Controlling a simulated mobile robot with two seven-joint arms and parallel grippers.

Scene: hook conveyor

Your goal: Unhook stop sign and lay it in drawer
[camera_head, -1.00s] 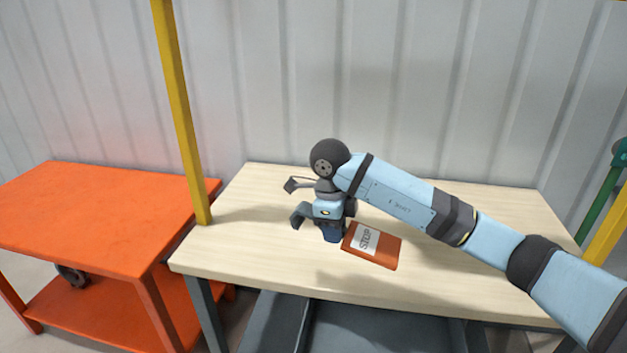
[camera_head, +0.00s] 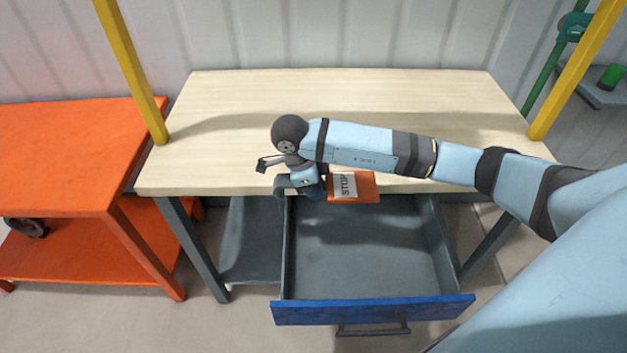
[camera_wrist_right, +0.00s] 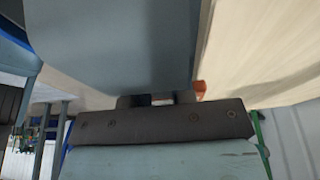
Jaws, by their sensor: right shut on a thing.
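The stop sign (camera_head: 364,188) is an orange-red plate with a white STOP label. My right gripper (camera_head: 318,191) is shut on its left edge and holds it near the table's front edge, over the back of the drawer in the picture. In the right wrist view, only a small orange piece of the sign (camera_wrist_right: 200,87) shows beside the gripper (camera_wrist_right: 158,99). The drawer (camera_head: 372,310) is pulled open, with a blue front and a grey inside that looks empty. My left gripper is not in view.
The drawer is under a light wood table (camera_head: 230,95), whose top is clear. An orange cart (camera_head: 70,150) stands at the left. Yellow posts rise at the left (camera_head: 130,70) and right (camera_head: 575,70) of the table.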

